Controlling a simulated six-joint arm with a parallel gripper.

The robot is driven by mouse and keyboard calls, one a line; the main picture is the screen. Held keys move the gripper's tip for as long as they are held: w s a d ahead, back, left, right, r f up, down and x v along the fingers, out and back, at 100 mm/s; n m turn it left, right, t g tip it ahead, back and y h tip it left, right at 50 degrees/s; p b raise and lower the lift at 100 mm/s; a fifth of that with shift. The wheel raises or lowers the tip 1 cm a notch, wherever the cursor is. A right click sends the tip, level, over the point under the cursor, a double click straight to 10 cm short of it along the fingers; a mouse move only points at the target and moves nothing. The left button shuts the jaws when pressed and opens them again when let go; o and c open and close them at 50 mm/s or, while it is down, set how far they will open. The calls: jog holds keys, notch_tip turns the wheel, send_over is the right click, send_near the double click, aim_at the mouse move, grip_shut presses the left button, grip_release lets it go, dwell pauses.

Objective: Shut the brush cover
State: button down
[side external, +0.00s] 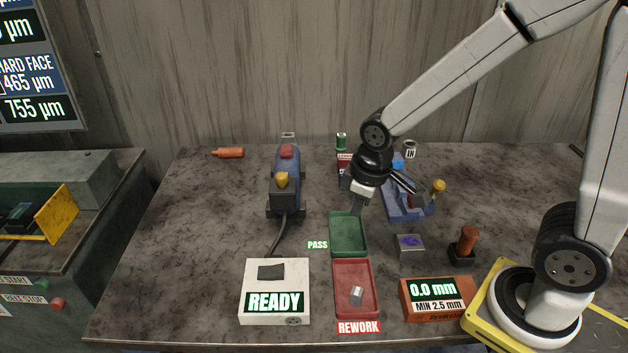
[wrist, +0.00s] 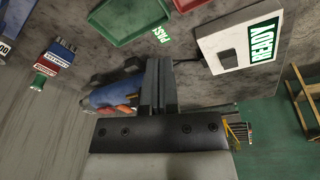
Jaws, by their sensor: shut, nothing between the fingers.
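A yellow panel (side external: 53,213) stands tilted up on the dark green machine (side external: 75,180) at the far left of the side external view. It looks like the brush cover, standing open. A dark part lies in the recess beside it. The shut fingers (wrist: 158,85) also show in the wrist view. There, a small yellow piece (wrist: 237,132) shows past my gripper's edge, too small to tell what it is.
A blue motor unit (side external: 286,180) with a yellow knob stands between my gripper and the machine. The READY box (side external: 275,280), red REWORK tray (side external: 355,270) and a readout box (side external: 437,298) line the front.

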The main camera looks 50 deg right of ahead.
jog(key=w+a+r+n+h, duration=0.3)
jog(key=w+a+r+n, duration=0.6)
jog(key=w+a+n, duration=0.4)
jog(key=w+n, duration=0.1)
jog(key=n, duration=0.3)
jog(key=shift+w+a+r+n+g+h, duration=0.3)
jog(key=shift+w+r+g+h, duration=0.05)
jog(key=shift+r+g+h, duration=0.05)
send_near(277, 192)
notch_tip(277, 192, down, 5)
jog(key=a, duration=0.2)
jog(key=shift+w+d+f, duration=0.1)
jog(key=shift+d, duration=0.9)
jog(key=shift+w+d+f, duration=0.1)
jog(key=shift+d, duration=0.9)
